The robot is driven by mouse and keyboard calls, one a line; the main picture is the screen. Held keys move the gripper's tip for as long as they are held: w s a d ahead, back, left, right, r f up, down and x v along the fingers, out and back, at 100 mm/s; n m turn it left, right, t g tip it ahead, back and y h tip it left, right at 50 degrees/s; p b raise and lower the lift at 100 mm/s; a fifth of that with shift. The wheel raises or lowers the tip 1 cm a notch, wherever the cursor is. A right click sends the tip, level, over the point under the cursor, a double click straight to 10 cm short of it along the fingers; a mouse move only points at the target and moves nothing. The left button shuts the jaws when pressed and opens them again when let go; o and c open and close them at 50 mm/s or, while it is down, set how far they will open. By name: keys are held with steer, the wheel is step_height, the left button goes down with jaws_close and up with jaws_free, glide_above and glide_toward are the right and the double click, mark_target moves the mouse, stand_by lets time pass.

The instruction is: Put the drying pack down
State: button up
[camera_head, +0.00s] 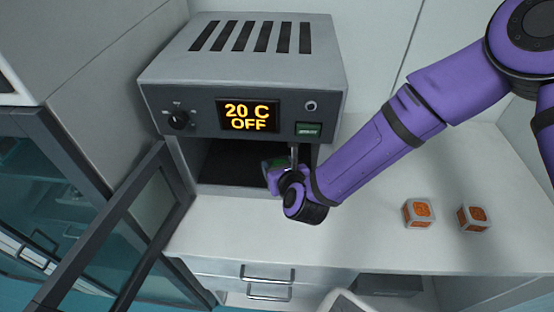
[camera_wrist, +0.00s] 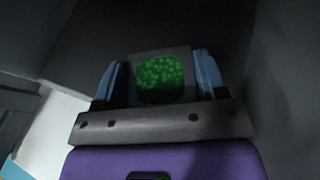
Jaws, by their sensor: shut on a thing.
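My gripper (camera_wrist: 162,72) is shut on a drying pack (camera_wrist: 160,80), a small grey block with a grainy green face, held between two blue fingers. In the head view my gripper (camera_head: 274,172) is at the right side of the oven's dark opening, and the pack is mostly hidden there. The oven (camera_head: 158,98) is a grey box with its display (camera_head: 248,116) reading "20 C OFF". The wrist view is dark around the pack, and I cannot tell whether the pack touches a surface below.
The oven's glazed door (camera_head: 112,222) stands open to the left. Two similar blocks with orange faces, one nearer (camera_head: 417,213) and one farther right (camera_head: 473,218), sit on the white bench (camera_head: 350,240). The bench in front of the oven is clear.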

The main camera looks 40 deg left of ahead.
steer(key=shift+w+a, duration=0.35)
steer(key=shift+a, duration=0.2)
steer(key=shift+w+a, duration=0.35)
steer(key=shift+a, duration=0.2)
steer(key=shift+d+f, duration=0.1)
steer(key=shift+d, duration=0.05)
steer(key=o, duration=1.1)
steer(key=shift+f, duration=0.15)
steer(key=shift+s+d+r, duration=0.1)
steer(key=shift+r, duration=0.1)
steer(key=s+d, duration=0.2)
steer(key=d, duration=0.1)
steer(key=s+d, duration=0.2)
steer(key=d, duration=0.2)
steer(key=s+d, duration=0.3)
steer(key=shift+s+d+r, duration=0.1)
steer(key=shift+d+r, duration=0.05)
steer(key=shift+d, duration=0.25)
